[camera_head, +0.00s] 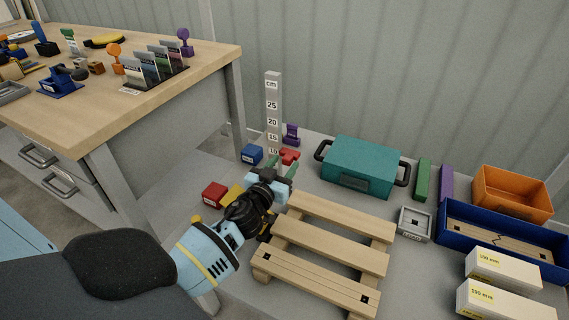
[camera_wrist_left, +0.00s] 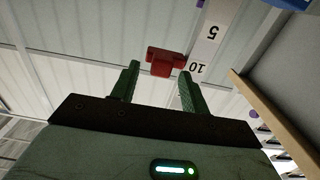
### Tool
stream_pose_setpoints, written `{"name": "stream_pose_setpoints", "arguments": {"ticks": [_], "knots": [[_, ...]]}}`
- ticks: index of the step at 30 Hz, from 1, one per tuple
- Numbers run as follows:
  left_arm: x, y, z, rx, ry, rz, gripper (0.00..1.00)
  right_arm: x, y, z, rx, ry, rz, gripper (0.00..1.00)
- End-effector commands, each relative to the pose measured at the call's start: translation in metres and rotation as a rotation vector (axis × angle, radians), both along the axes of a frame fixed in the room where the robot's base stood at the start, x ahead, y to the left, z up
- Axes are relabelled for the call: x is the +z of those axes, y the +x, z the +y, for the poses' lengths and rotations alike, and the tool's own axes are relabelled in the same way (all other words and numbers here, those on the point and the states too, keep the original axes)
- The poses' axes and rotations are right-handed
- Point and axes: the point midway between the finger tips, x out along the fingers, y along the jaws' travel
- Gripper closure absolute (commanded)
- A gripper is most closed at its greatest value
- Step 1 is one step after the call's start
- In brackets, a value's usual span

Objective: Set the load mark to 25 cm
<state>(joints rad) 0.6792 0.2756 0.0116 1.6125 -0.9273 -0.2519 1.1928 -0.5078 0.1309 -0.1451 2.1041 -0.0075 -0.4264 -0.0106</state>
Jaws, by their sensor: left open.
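The upright grey scale post (camera_head: 274,95) has a "cm" label and marks that include 25, 20, 15 and 10. A red mark (camera_head: 289,155) sits low beside the post, near the 10 label. My left gripper (camera_head: 283,167) is open, with its green fingers just in front of the red mark. In the left wrist view the red mark (camera_wrist_left: 164,61) shows beyond and between the spread fingertips (camera_wrist_left: 158,72), with no grip on it. The post (camera_wrist_left: 205,45) appears there upside down, with 10 and 5 readable. My right gripper is not in view.
A blue block (camera_head: 251,154), a red block (camera_head: 214,194) and a purple piece (camera_head: 291,134) stand near the post. A teal case (camera_head: 361,167) and a wooden pallet (camera_head: 328,242) lie to the right. A workbench (camera_head: 150,100) stands at left.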

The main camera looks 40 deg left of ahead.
Motion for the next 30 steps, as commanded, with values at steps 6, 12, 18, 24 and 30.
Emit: {"name": "stream_pose_setpoints", "arguments": {"ticks": [6,12,18,24,30], "knots": [[-0.0001,0.0119,0.0038,0.001,0.002,0.0,0.55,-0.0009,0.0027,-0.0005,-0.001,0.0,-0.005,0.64],[0.0002,0.0127,0.0037,0.001,0.001,0.0,0.55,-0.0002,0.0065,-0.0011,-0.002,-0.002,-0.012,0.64],[0.0001,0.0125,0.0036,0.001,0.001,0.0,0.73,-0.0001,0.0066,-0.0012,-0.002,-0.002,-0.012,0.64],[0.0001,0.0124,0.0035,0.001,0.001,0.0,0.99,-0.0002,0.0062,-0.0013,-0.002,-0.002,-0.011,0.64],[0.0002,0.0125,0.0034,0.0,0.0,0.0,1.0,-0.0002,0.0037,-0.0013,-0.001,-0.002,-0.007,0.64]]}}
